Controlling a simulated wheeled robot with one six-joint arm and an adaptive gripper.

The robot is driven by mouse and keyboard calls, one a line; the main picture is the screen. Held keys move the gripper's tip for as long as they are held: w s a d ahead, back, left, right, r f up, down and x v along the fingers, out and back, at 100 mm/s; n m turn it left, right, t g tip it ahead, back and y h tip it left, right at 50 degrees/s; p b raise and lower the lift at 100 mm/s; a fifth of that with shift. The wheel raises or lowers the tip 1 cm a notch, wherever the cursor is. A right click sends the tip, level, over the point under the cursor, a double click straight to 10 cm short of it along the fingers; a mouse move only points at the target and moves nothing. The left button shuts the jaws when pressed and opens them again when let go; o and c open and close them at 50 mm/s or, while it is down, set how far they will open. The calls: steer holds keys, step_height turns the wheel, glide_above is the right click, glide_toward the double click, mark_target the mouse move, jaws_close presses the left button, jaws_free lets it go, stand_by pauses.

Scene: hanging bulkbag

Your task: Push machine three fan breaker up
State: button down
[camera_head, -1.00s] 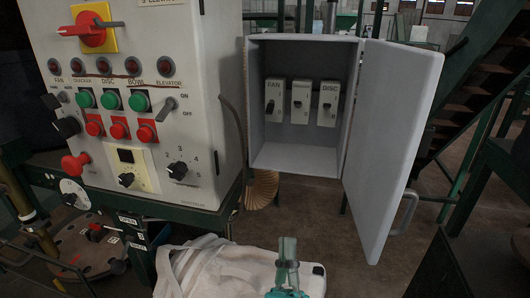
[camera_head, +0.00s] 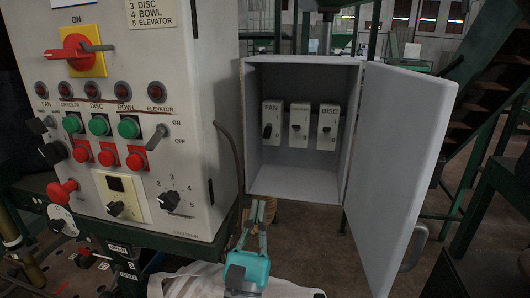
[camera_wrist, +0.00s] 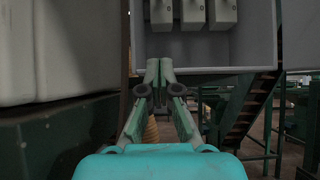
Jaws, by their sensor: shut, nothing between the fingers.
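The FAN breaker (camera_head: 272,120) is the leftmost of three white breakers inside an open grey box. Its dark toggle sits low on its face. The middle breaker (camera_head: 299,122) and the DISC breaker (camera_head: 328,126) stand to its right. The lower parts of the breakers also show at the top of the wrist view, with the leftmost one (camera_wrist: 161,14) nearly straight ahead of my gripper. My gripper (camera_head: 258,206), teal with grey-green fingers, is shut and empty, below and in front of the box's lower left edge. Its fingertips (camera_wrist: 159,68) meet in the wrist view, apart from the breakers.
The box (camera_head: 300,185) has its door (camera_head: 393,165) swung open to the right, with a handle at its edge. A control panel (camera_head: 130,130) with lamps, buttons and knobs stands close on the left. A white bag (camera_head: 190,283) lies below. Green stairs stand at the right.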

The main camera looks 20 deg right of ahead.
mark_target(268, 131)
steer(key=x, duration=0.9)
steer(key=shift+w+d+r, duration=0.15)
steer(key=shift+w+r, duration=0.05)
steer(key=shift+s+a+r, duration=0.15)
steer(key=shift+r, duration=0.4)
steer(key=shift+s+a+r, duration=0.1)
steer(key=shift+r, duration=0.45)
steer(key=shift+s+a+r, duration=0.15)
steer(key=shift+s+r, duration=0.2)
steer(key=shift+r, duration=0.45)
steer(key=shift+r, duration=0.1)
